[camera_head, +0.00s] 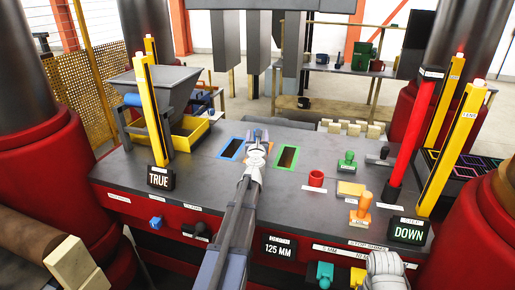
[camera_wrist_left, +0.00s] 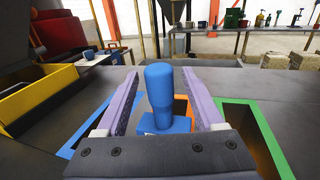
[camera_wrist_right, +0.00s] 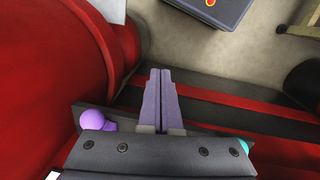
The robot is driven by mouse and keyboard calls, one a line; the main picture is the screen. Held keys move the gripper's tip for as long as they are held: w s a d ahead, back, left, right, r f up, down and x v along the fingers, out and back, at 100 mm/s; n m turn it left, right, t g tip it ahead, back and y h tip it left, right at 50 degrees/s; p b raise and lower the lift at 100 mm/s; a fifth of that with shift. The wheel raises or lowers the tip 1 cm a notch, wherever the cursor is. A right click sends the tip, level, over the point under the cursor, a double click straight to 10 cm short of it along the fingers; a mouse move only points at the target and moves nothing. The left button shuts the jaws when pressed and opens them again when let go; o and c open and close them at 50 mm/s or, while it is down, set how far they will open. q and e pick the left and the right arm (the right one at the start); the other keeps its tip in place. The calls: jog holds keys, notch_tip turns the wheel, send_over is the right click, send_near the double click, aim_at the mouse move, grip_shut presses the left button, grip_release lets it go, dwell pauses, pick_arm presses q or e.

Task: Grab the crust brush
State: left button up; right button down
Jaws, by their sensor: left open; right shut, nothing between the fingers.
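A blue upright handle on a blue base (camera_wrist_left: 160,88) stands between the fingers of my left gripper (camera_wrist_left: 160,74) in the left wrist view; its bristles, if any, are hidden, so I cannot tell if it is the crust brush. The left fingers are open on both sides of it, with a gap showing. In the head view my left gripper (camera_head: 257,136) is over the grey deck between the blue and green frames. My right gripper (camera_wrist_right: 160,76) is shut and empty in the right wrist view, over the red press side.
A blue frame (camera_head: 222,155) and a green frame (camera_head: 277,165) flank the left gripper. Yellow posts (camera_head: 149,105) and a hopper (camera_head: 155,90) stand left.

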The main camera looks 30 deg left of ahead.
pick_arm(q)
jog(key=shift+w+a, duration=0.1)
jog(key=shift+w, duration=0.1)
grip_shut()
dwell(0.4)
dwell(0.9)
